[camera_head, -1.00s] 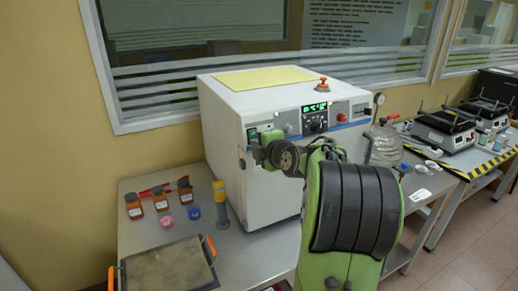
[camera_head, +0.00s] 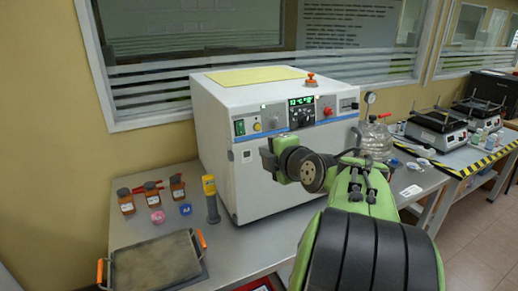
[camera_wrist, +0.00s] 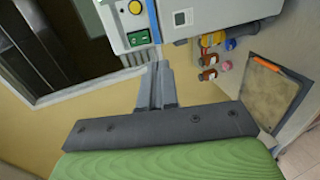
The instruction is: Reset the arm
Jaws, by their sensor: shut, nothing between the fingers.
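My green arm reaches in from the lower right in the head view. My gripper (camera_wrist: 157,85) shows in the wrist view with its two grey fingers together and nothing between them. In the head view its dark end (camera_head: 267,158) appears in front of the white machine (camera_head: 238,185); I cannot tell the exact gap.
A glass jar (camera_head: 376,140) stands right of the machine. Windows line the wall behind.

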